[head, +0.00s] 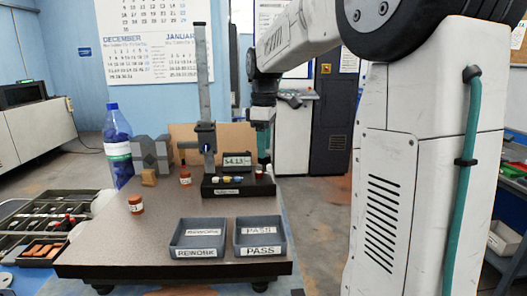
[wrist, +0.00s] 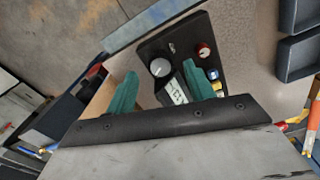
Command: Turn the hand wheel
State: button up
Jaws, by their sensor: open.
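No part is clearly recognisable as a hand wheel. A round pale grey knob (wrist: 160,67) sits on the black instrument box (wrist: 180,45), beside a small red knob (wrist: 204,50). The box also shows in the head view (head: 226,191), with a display (head: 237,159) and small coloured knobs on it. My gripper (head: 263,150) is above the right end of the box. Its green fingers (wrist: 162,90) are apart and empty in the wrist view, and the knob shows beyond them.
Two grey trays, REWORK (head: 199,238) and PASS (head: 260,235), stand at the bench front. A small orange-brown bottle (head: 135,204) stands left of the trays, another (head: 185,176) near the column. A blue bottle (head: 117,146) and grey blocks (head: 151,152) are at the back left.

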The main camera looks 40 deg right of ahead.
aim_at(264, 163)
jog(key=shift+f, duration=1.15)
jog(key=shift+c, duration=0.3)
jog(key=c, duration=0.9)
jog(key=shift+m, duration=0.3)
